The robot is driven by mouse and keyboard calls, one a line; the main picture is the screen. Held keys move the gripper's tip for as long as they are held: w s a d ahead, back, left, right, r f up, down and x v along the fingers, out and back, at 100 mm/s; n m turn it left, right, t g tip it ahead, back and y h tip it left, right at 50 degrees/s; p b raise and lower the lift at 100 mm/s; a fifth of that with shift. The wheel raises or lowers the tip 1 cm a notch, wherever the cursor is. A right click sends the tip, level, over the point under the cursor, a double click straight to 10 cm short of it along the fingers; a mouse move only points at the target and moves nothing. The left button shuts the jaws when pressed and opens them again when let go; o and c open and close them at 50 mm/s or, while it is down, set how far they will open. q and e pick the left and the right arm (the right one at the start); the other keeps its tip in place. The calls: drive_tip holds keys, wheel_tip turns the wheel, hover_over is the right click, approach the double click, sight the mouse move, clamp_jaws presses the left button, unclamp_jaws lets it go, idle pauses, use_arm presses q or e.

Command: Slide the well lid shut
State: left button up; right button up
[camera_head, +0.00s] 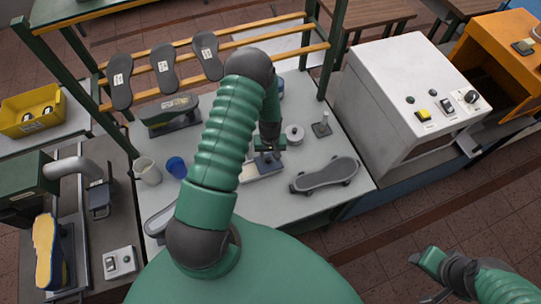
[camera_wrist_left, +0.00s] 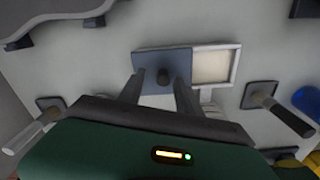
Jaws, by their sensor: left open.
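The well (camera_wrist_left: 238,68) is a shallow pale-rimmed tray with a cream inside, on the grey bench. The lid (camera_wrist_left: 148,62) is a blue-grey plate with a dark upright knob (camera_wrist_left: 163,76). It lies over the left part of the well in the left wrist view, and the right part is uncovered. In the head view the lid (camera_head: 267,165) and the well (camera_head: 250,173) are partly hidden by my left arm. My left gripper (camera_wrist_left: 158,88) is open, its fingertips on either side of the knob; contact cannot be told. My right gripper (camera_head: 433,267) is at the lower right, away from the bench.
A grey sole-shaped piece on feet (camera_head: 325,175) stands right of the well. A blue cup (camera_head: 177,167) and a pale cup (camera_head: 147,171) are at left. A white machine (camera_head: 410,90) borders the bench at right.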

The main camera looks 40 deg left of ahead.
use_arm(q)
drive_tip(key=shift+s+a+f, duration=0.15)
drive_tip(key=shift+a+f, duration=0.05)
drive_tip(key=shift+f, duration=0.6)
drive_tip(key=shift+a+f, duration=0.15)
drive_tip(key=shift+a, duration=0.1)
drive_tip(key=shift+d, duration=0.25)
clamp_jaws()
drive_tip(key=shift+a, duration=0.1)
